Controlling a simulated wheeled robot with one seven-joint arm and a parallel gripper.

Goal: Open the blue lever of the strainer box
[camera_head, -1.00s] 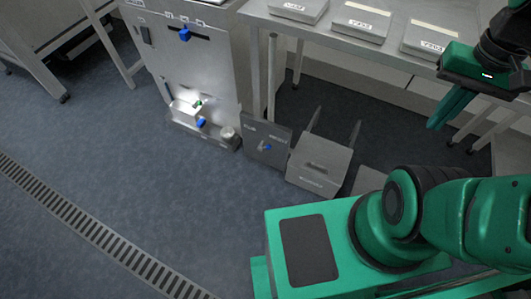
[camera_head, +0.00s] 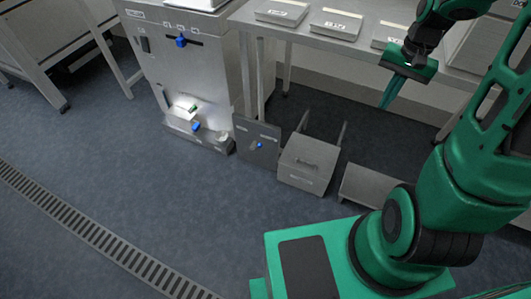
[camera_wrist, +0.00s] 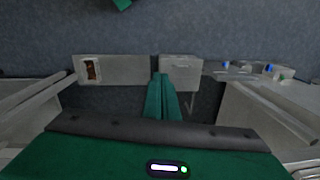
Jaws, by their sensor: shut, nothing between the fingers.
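Three blue handles show in the head view. One is a lever (camera_head: 196,127) on the small bright metal box (camera_head: 183,117) low at the foot of the steel cabinet. One is a knob (camera_head: 181,41) at a slot high on the cabinet front. One is a small lever (camera_head: 260,146) on a grey upright panel (camera_head: 247,141). The labels are too small to read, so I cannot tell for certain which is the strainer box. My gripper (camera_head: 387,106) is shut and empty, in the air right of them all, well apart. Its closed fingers (camera_wrist: 163,82) show in the wrist view.
A steel table (camera_head: 345,50) with several labelled boxes stands behind my gripper. A grey bin (camera_head: 308,163) and a low open box (camera_head: 368,186) stand on the floor right of the panel. The floor (camera_head: 130,200) before the cabinet is clear. A drain grate crosses the left.

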